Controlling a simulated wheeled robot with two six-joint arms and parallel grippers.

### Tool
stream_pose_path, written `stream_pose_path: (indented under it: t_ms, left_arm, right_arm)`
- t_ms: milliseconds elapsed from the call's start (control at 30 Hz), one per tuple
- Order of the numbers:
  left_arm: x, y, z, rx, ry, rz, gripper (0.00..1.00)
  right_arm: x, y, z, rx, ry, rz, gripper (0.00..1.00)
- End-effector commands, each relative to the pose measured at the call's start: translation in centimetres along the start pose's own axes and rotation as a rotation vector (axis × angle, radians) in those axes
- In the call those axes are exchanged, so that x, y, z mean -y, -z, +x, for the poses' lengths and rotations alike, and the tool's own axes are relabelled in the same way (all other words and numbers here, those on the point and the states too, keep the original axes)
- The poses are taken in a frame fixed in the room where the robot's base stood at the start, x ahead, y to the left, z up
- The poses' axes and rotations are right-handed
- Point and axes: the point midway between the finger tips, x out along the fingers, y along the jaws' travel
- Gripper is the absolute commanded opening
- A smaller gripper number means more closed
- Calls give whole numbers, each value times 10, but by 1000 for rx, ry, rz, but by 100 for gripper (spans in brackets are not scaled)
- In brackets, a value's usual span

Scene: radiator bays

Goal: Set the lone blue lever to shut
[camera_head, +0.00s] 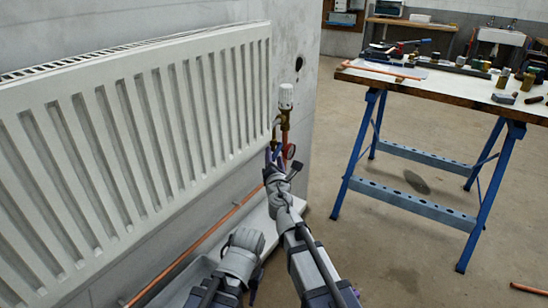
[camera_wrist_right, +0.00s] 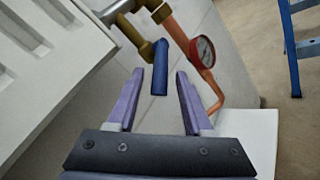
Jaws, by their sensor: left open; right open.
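The blue lever (camera_wrist_right: 160,68) shows in the right wrist view, sticking out from a brass valve body (camera_wrist_right: 145,47) toward my gripper. My right gripper (camera_wrist_right: 160,75) is open, with one purple finger on each side of the lever's outer end; I see gaps on both sides and no clear contact. In the head view my right gripper (camera_head: 274,156) is just below the white-capped valve (camera_head: 286,97) at the radiator's right end, and the lever is hard to tell from the fingers there. My left gripper (camera_head: 254,290) is low in the head view, mostly hidden, away from the lever.
A red-rimmed gauge (camera_wrist_right: 203,52) on a copper pipe (camera_wrist_right: 213,90) is close right of the right fingers. The white radiator (camera_head: 140,130) fills the left. A workbench (camera_head: 455,83) with tools stands to the right, with clear floor between.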

Motion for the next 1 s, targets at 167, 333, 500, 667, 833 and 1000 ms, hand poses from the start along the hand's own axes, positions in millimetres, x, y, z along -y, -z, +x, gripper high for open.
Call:
stream_pose_path:
  t_ms: [167,333,500,667,833,1000]
  left_arm:
    - [0,0,0,0,0,0,50]
    - [0,0,0,0,0,0,50]
    - [0,0,0,0,0,0,50]
    - [0,0,0,0,0,0,50]
    - [0,0,0,0,0,0,50]
    - [0,0,0,0,0,0,50]
  right_arm:
    - [0,0,8,0,0,0,51]
    - [0,0,7,0,0,0,49]
    - [0,0,7,0,0,0,30]
    - [0,0,7,0,0,1,12]
    - [0,0,7,0,0,1,0]
    - [0,0,7,0,0,1,0]
